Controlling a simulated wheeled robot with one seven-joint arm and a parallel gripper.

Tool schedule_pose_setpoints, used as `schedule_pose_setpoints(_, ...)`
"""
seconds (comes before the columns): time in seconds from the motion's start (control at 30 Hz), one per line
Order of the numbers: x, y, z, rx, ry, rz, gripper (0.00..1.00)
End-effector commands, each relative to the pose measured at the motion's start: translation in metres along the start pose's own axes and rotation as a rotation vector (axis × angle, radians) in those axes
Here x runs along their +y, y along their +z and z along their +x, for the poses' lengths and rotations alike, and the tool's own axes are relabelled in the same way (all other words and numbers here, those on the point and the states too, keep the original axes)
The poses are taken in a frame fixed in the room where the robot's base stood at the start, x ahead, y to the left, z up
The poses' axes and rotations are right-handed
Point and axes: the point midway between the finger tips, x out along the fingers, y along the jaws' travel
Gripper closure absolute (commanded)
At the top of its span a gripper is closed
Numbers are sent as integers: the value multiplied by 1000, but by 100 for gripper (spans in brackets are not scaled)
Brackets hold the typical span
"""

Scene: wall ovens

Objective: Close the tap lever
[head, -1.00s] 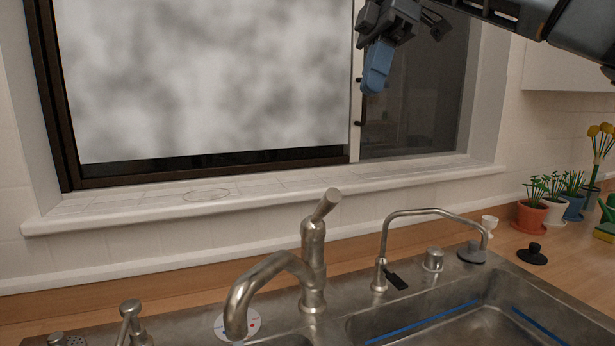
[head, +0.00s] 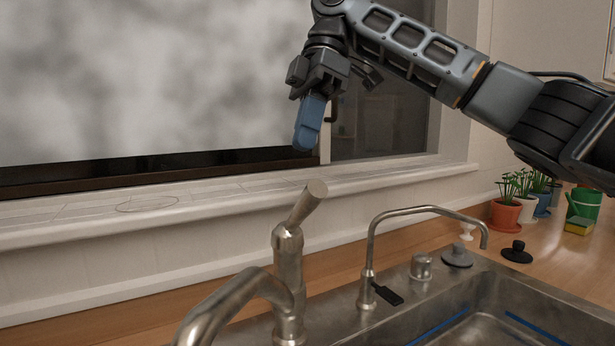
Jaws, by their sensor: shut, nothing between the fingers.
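The main tap (head: 288,275) is brushed metal and stands at the back of the sink, its spout curving to the lower left. Its lever (head: 307,204) sticks up from the top of the tap body and tilts to the upper right. My gripper (head: 304,145) has blue fingertips pressed together with nothing between them. It points down and appears just above the lever's tip in the picture, with a small gap between them. The end of the spout is cut off by the lower edge of the view.
A thin second tap (head: 420,212) arches to the right of the main one, beside a short metal knob (head: 421,267). The window sill (head: 210,205) runs behind. Potted plants (head: 505,212) and a sponge (head: 578,226) sit at the right. The sink basin (head: 490,325) is at the lower right.

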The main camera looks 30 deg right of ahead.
Motion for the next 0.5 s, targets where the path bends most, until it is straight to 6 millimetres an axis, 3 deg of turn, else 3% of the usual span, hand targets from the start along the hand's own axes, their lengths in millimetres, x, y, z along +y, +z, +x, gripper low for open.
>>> schedule_pose_setpoints(0.1,0,1,26,2,-3,-3,100)
schedule_pose_setpoints(0.5,-20,6,54,0,1,3,100)
